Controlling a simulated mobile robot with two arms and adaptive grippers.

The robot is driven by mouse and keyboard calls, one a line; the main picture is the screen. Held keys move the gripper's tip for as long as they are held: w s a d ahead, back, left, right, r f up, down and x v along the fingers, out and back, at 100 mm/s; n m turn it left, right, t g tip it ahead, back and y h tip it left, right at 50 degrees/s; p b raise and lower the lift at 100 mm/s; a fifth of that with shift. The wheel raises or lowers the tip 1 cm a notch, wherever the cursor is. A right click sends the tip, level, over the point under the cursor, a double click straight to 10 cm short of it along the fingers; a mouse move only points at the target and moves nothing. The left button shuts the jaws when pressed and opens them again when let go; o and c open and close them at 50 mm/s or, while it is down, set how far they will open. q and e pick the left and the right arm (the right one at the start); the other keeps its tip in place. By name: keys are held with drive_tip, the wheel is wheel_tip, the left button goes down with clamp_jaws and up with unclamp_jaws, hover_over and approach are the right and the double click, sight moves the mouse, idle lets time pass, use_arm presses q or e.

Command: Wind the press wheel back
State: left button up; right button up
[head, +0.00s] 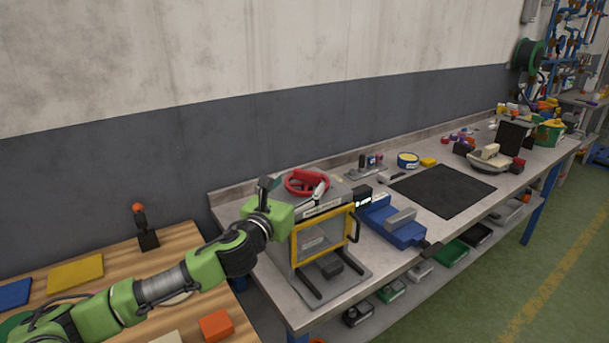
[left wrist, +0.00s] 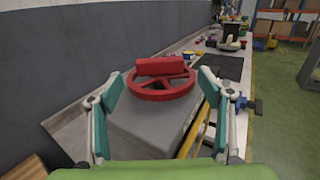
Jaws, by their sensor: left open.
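The press wheel (head: 307,182) is a red spoked handwheel with a red block across its top. It sits on top of a grey press (head: 284,247) with a yellow-framed front. In the left wrist view the wheel (left wrist: 161,79) is ahead, between and beyond the fingertips. My left gripper (head: 318,195) is open beside the wheel, at its near side in the head view. In the left wrist view the two fingers of the left gripper (left wrist: 161,88) are spread wide with nothing between their pads that I can see gripped. My right gripper is not in view.
A blue vise (head: 392,222) stands right of the press on the grey bench. Beyond it lies a black mat (head: 443,190). A wooden table (head: 110,268) on the left holds a small lever (head: 146,232) and coloured blocks. The wall runs behind the bench.

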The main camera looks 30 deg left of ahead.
sight(306, 176)
use_arm(q)
drive_tip(key=shift+w+a+p, duration=0.25)
drive_tip(key=shift+w, duration=1)
drive_tip(key=shift+w+a+p, duration=0.2)
drive_tip(key=shift+w+p, duration=0.05)
drive_tip(key=shift+w, duration=1)
drive_tip(key=c, duration=1.1)
